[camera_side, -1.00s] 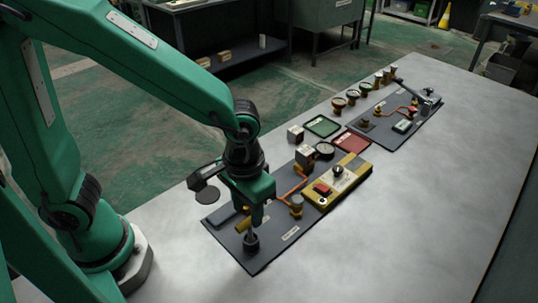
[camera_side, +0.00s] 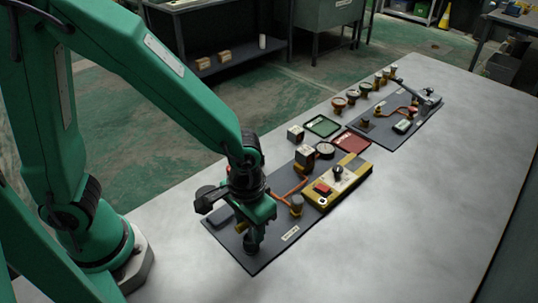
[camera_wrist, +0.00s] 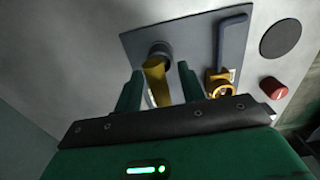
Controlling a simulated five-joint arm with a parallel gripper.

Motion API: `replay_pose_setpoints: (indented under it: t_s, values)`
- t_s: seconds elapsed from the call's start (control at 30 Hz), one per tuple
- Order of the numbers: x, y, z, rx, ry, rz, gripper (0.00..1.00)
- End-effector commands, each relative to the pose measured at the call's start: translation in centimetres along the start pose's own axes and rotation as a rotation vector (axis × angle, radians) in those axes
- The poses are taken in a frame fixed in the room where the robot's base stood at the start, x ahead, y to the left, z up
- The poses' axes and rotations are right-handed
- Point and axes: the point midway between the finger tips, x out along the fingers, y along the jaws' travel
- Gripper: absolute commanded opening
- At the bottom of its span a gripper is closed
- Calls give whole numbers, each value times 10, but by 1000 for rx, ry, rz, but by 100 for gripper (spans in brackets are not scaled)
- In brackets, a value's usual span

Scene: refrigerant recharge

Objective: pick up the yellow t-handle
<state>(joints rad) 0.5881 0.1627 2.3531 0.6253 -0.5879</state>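The yellow t-handle (camera_wrist: 155,80) shows in the wrist view, seen at a slant by a dark round post (camera_wrist: 160,50) on the grey board (camera_wrist: 190,40). My gripper (camera_wrist: 158,78) has its two green fingers apart, one on each side of the handle. Gaps show between the fingers and the yellow bar, so it is open and not clamped. In the side view my gripper (camera_side: 253,240) is low over the near end of the board (camera_side: 270,255) and hides the handle there.
A yellow unit with a red button (camera_side: 335,185) stands on the board to the right. Green (camera_side: 322,126) and red (camera_side: 351,142) trays lie behind it. A second board (camera_side: 385,135) is farther back. The right of the table (camera_side: 430,220) is clear.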

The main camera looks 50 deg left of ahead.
Motion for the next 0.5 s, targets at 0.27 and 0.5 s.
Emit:
replay_pose_setpoints:
  t_s: [0.27,0.5]
  values:
    - [0,0,0,0,0,0,40]
    - [0,0,0,0,0,0,26]
